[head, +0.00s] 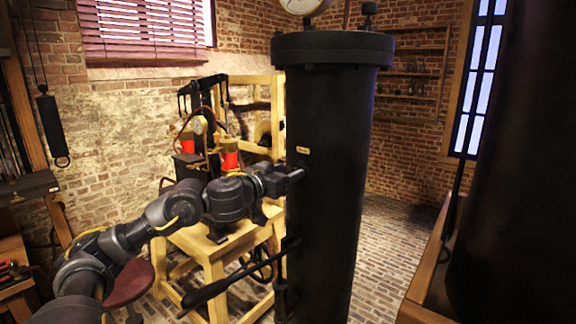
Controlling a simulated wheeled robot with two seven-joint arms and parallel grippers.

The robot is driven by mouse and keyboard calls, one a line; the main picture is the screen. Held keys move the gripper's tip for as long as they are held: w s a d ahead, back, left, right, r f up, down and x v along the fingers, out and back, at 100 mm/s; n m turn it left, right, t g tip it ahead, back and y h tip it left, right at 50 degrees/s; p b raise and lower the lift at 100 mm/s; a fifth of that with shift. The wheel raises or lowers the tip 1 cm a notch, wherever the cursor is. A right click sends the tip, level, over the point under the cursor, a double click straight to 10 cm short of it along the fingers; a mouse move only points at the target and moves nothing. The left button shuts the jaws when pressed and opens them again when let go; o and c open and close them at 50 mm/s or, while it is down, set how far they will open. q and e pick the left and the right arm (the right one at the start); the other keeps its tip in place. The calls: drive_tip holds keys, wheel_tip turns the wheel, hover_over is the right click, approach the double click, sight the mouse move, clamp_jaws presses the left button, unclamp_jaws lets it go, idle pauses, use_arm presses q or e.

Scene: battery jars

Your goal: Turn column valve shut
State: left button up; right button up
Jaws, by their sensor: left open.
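The tall black column (325,200) stands upright right of centre, with a flanged lid (333,47). A small brass-coloured label (303,150) is on its side. My left gripper (300,174) is open at the column's left side, just below the label. I cannot tell whether its fingers touch anything there. No valve handle shows clearly at that spot; the gripper may cover it. A small dark knob (369,9) stands on the lid. A long dark lever (207,292) sticks out low on the column's left. My right gripper is not in view.
A pale wooden stand (222,262) with red-topped jars (229,154) stands behind my left arm. A gauge (302,5) is above the lid. A large dark rounded shape (520,170) fills the right edge. Brick floor (391,245) is clear right of the column.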

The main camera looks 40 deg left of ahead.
use_arm(q)
drive_tip(key=shift+w, duration=0.55)
drive_tip(key=c, duration=0.9)
drive_tip(key=shift+c, duration=0.2)
